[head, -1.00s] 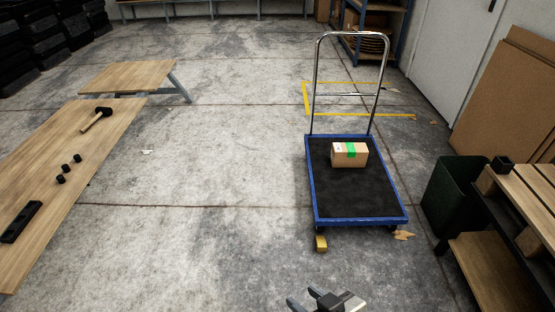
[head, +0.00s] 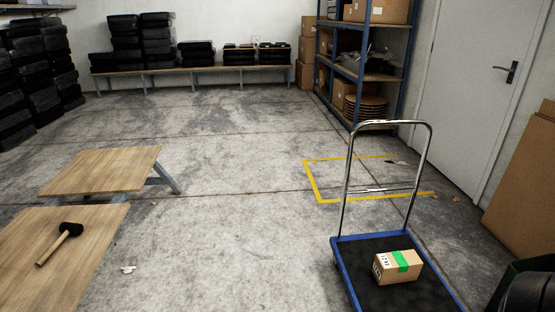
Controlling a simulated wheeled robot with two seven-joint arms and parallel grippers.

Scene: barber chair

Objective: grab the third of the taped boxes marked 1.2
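A small brown cardboard box (head: 398,267) with green tape and a white label with dark print sits on the black deck of a blue-framed hand cart (head: 358,289) at the lower right. The label faces left and is too small to read surely. It is the only green-taped box I can make out. Neither of my grippers is in view.
The cart's chrome handle (head: 388,123) rises behind the box. Wooden tables (head: 104,169) stand at left, with a black-headed mallet (head: 60,243) on the nearer one. A blue shelf rack (head: 364,85) holds cardboard boxes at the back. The middle floor is clear.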

